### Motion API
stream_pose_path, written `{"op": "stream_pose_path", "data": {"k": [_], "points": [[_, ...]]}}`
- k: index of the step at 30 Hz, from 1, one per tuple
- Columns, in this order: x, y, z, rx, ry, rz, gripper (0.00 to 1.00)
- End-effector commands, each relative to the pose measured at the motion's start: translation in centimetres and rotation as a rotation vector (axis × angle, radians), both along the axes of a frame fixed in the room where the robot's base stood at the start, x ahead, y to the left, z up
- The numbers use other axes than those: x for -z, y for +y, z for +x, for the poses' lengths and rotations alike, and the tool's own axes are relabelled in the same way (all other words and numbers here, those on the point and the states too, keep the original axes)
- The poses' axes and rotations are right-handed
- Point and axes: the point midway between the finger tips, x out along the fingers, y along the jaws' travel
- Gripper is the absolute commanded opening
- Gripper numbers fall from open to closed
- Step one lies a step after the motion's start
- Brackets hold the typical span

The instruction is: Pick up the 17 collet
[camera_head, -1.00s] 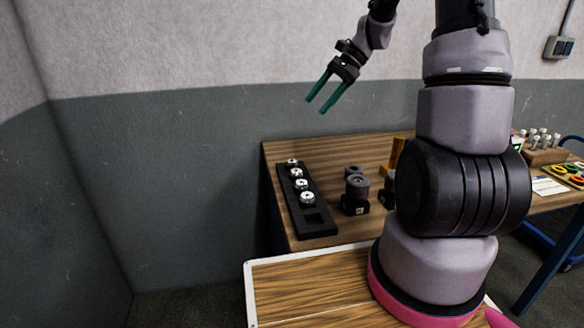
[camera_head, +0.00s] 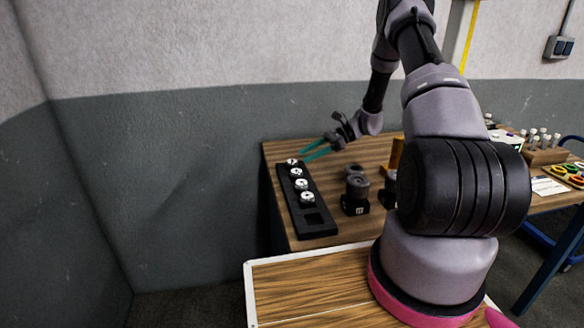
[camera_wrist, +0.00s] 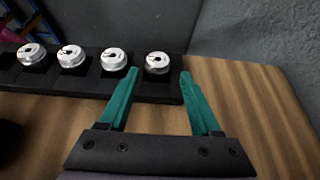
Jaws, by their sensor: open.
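Several silver, round collets stand in a row in a black rack (camera_head: 325,229) on the wooden table. Their markings are too small to read, so I cannot tell which is the 17. My gripper (camera_head: 303,156) is open and empty, its teal fingers slanting down to the left near the far-end collet (camera_head: 291,162). In the wrist view, that collet (camera_wrist: 157,60) appears between the fingertips of my gripper (camera_wrist: 158,73), at the rack's right end. I cannot tell the height gap. The other collets (camera_wrist: 113,60) continue to the left.
The rack's near slot (camera_head: 313,219) is empty. A black block with a grey cylinder (camera_head: 357,186) stands right of the rack. A yellow-orange upright piece (camera_head: 396,154) is behind it. A grey wall (camera_head: 190,180) rises close behind the table.

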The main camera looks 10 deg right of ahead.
Motion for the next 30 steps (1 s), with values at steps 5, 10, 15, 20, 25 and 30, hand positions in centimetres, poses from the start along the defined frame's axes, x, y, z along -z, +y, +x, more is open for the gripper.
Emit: {"op": "stream_pose_path", "data": {"k": [5,10,15,20,25,30], "points": [[0.7,1.4,-0.1,0.000,0.001,0.000,0.65],[1.4,3.4,-0.3,-0.003,0.001,0.000,0.65],[2.4,5.5,-0.4,-0.002,0.000,0.000,0.65],[2.7,6.1,-0.4,-0.001,0.000,-0.002,0.65],[2.7,6.1,-0.4,0.000,-0.001,-0.001,0.65],[2.7,6.1,-0.4,0.000,-0.001,-0.001,0.00]]}}
